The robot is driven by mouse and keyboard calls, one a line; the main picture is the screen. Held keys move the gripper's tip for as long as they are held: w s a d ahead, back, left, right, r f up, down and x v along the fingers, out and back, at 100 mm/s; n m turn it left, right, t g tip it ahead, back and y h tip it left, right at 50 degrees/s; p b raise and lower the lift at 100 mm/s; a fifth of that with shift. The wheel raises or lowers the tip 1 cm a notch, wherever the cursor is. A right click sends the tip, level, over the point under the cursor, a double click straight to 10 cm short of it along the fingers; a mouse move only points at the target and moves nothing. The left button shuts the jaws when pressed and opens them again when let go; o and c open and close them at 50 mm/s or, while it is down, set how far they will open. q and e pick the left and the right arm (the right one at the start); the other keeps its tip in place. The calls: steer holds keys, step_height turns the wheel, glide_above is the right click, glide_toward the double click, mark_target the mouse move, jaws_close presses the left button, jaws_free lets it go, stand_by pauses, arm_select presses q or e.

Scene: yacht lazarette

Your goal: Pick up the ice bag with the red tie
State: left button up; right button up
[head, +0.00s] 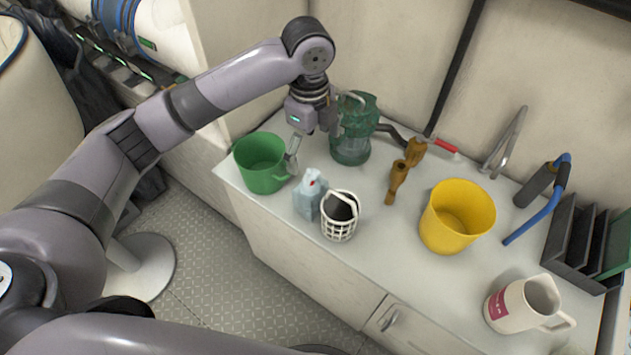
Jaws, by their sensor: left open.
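The ice bag (306,198), pale blue and translucent with a small red tie near its top, stands on the white counter (385,262) near its front edge. It is between the green bucket and the white basket. My left gripper (322,138) is open above and behind the bag, apart from it, with one finger near the green bucket's rim and the other by the green glass jar. Nothing shows between its fingers. My right gripper is out of view.
A green bucket (262,165) is left of the bag, and a white lattice basket (339,224) is close on its right. A green jar (352,140) stands behind. A yellow bucket (457,218), brown wooden piece (398,180) and cream jug (522,303) are farther right. Counter between basket and yellow bucket is clear.

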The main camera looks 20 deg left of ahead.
mark_target(310, 174)
arm_select(q)
steer(key=f, duration=0.4)
steer(key=a+f, duration=0.1)
steer(key=f, duration=0.1)
steer(key=shift+w+f+p, duration=0.2)
steer(key=shift+p, duration=0.15)
step_height(310, 174, down, 4)
steer(key=shift+w+d+r, duration=0.1)
steer(key=shift+f, duration=0.5)
step_height(310, 174, down, 5)
steer(key=shift+w+r+p, duration=0.1)
steer(key=shift+p, duration=0.45)
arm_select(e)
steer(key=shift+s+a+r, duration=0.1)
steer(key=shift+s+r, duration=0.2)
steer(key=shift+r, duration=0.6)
arm_select(q)
steer(key=shift+c, duration=0.4)
